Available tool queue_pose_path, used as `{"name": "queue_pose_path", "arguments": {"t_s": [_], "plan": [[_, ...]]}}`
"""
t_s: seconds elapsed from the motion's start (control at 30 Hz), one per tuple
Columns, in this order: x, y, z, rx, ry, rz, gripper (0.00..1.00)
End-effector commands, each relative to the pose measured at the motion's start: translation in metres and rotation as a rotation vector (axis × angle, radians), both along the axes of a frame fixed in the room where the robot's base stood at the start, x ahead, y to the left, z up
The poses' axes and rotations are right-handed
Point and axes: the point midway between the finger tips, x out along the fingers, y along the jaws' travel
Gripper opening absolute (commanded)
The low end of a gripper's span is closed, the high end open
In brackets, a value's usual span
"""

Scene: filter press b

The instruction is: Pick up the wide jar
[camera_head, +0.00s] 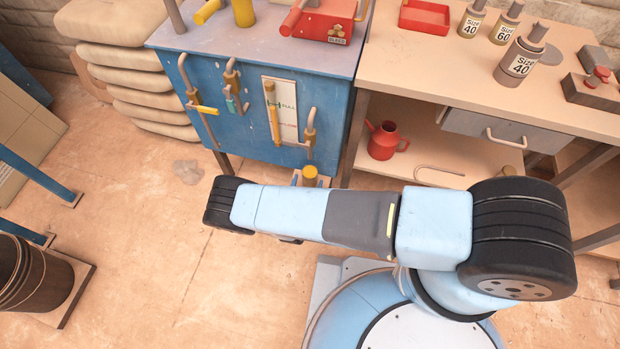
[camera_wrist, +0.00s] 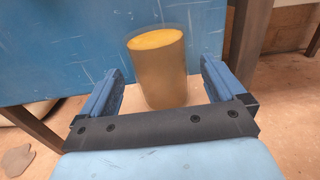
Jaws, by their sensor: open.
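The wide jar (camera_wrist: 163,75) is a see-through cylinder with yellow-amber contents. It stands upright against the blue panel in the wrist view. In the head view, it shows small with a yellow top (camera_head: 310,172) at the foot of the blue cabinet, partly hidden by my arm. My gripper (camera_wrist: 161,66) is open in the wrist view, with one blue finger on each side of the jar and a visible gap on both sides. How deep the jar sits between the fingers is hard to tell. The gripper is not clearly visible in the head view.
The blue cabinet (camera_head: 262,115) with pipes and valves stands behind the jar. A workbench (camera_head: 430,75) on the right holds labelled bottles and a red tray (camera_head: 425,16). A red watering can (camera_head: 385,140) sits on its lower shelf.

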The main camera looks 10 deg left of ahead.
Motion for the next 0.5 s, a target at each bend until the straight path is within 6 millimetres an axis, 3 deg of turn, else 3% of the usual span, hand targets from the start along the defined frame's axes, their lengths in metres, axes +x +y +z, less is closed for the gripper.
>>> {"name": "queue_pose_path", "arguments": {"t_s": [0.27, 0.5], "plan": [[0.015, -0.002, 0.0, 0.0, 0.0, -0.001, 0.97], [0.047, -0.005, 0.0, 0.001, -0.001, -0.001, 0.97]]}}
